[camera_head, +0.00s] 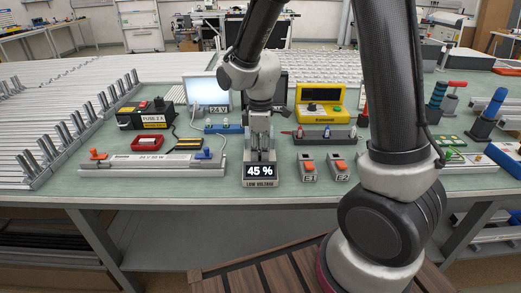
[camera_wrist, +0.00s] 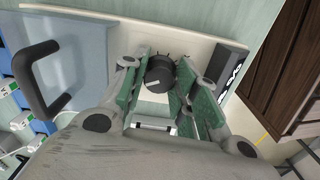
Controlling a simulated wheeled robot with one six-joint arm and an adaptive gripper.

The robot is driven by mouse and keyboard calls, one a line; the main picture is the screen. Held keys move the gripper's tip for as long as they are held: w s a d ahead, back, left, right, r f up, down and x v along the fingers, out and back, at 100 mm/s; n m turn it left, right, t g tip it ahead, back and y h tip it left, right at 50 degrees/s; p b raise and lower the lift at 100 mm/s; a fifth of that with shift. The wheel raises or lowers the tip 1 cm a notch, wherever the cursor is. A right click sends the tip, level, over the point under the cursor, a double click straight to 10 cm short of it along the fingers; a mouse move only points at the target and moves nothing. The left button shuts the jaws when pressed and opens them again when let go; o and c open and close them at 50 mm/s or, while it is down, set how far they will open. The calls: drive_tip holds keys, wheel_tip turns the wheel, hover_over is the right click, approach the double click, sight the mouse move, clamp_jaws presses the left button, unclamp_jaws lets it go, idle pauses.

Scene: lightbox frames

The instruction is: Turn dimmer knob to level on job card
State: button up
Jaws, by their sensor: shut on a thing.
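The dimmer (camera_head: 259,183) stands near the front edge of the bench. Its display reads 45 % above a LOW VOLTAGE label. In the wrist view its black round knob (camera_wrist: 160,76) shows a pale pointer line and sits between the green-padded fingers. My gripper (camera_head: 260,150) points down over the dimmer and is shut on the knob; it also shows in the wrist view (camera_wrist: 162,88). In the head view my gripper hides the knob. I cannot make out a job card in either view.
A lit panel (camera_head: 206,93) marked 24 V stands behind, left of my arm. A yellow case (camera_head: 319,103) is at the back right. Two orange-switched boxes, E1 (camera_head: 309,168) and E2 (camera_head: 340,168), stand right of the dimmer. A long grey fixture (camera_head: 150,164) lies to the left.

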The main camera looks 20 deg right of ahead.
sight(260, 152)
drive_tip(key=shift+m, duration=2.6)
drive_tip(key=o, duration=0.7)
drive_tip(key=shift+o, duration=0.2)
wheel_tip(260, 152, up, 12)
